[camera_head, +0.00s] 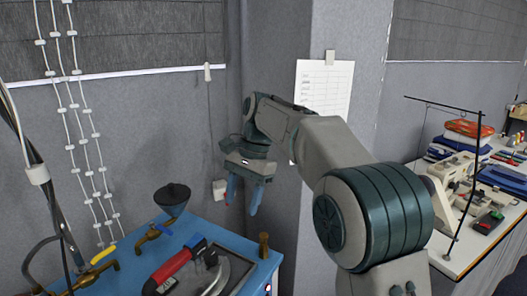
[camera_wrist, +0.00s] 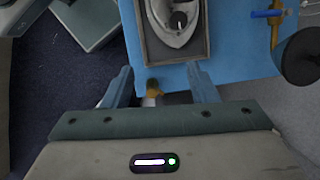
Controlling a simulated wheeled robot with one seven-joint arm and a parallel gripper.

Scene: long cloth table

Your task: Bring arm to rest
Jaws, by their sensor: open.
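My gripper (camera_head: 244,196) hangs from my arm with its blue fingers pointing down, in front of the grey wall and beyond the back right part of the blue workstation. In the wrist view my gripper (camera_wrist: 164,88) shows its two fingers spread apart with nothing between them. My arm reaches from the lower right of the head view up and across to the left, bent at the elbow. The fingers touch nothing that I can see.
A blue workstation (camera_head: 226,240) carries a black funnel (camera_head: 172,197), brass taps and a red-handled iron (camera_head: 178,266). The iron (camera_wrist: 177,22) sits in a tray. A table at the right holds a sewing machine (camera_head: 453,180) and folded cloth (camera_head: 466,137). A paper sheet (camera_head: 324,86) hangs on the wall.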

